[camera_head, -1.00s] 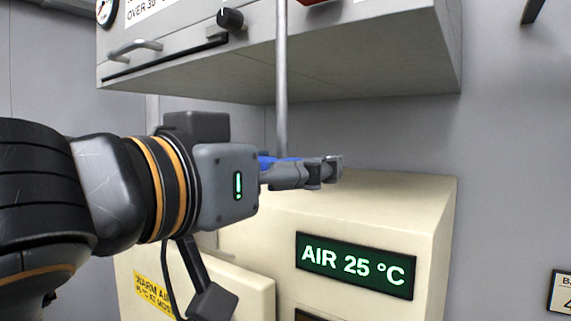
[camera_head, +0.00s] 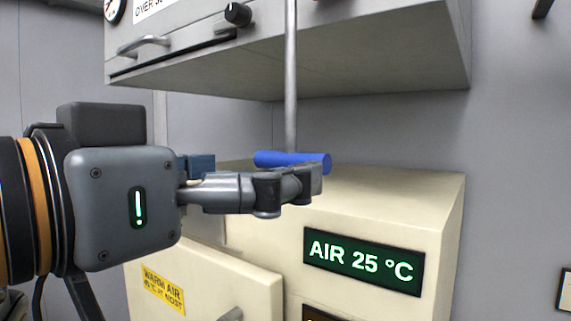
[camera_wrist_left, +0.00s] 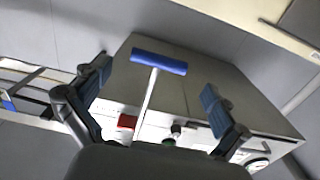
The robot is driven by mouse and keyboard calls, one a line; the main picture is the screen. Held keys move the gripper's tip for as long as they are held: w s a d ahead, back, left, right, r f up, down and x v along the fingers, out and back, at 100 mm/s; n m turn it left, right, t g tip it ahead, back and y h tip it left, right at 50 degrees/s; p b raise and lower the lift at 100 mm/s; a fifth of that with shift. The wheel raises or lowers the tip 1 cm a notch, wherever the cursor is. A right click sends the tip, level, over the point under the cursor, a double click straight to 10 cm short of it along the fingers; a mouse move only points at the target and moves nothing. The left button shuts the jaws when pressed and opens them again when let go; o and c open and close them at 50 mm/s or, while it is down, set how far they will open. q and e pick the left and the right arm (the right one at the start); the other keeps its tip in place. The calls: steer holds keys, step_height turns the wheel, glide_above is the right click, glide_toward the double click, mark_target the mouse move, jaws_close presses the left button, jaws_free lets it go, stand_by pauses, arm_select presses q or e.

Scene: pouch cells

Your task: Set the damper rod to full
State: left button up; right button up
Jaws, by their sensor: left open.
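The damper rod (camera_head: 290,80) is a thin grey rod that hangs upright below the upper cabinet. A blue crossbar handle (camera_head: 292,158) is at its lower end. In the wrist view the blue handle (camera_wrist_left: 158,62) lies ahead of the gap between my fingers. My left gripper (camera_head: 305,183) is open and empty, on the near side of the handle and slightly below it. One finger overlaps the lower edge of the handle in the head view. Both spread fingers show in the wrist view. My right gripper is not in view.
The upper grey cabinet (camera_head: 400,45) has a black knob (camera_head: 237,14) and a bar handle (camera_head: 143,45). A cream unit (camera_head: 400,205) with a green display (camera_head: 363,261) reading "AIR 25 °C" stands below the rod. Free space lies to the right of the rod.

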arm_select(q)
steer(key=v, duration=0.5)
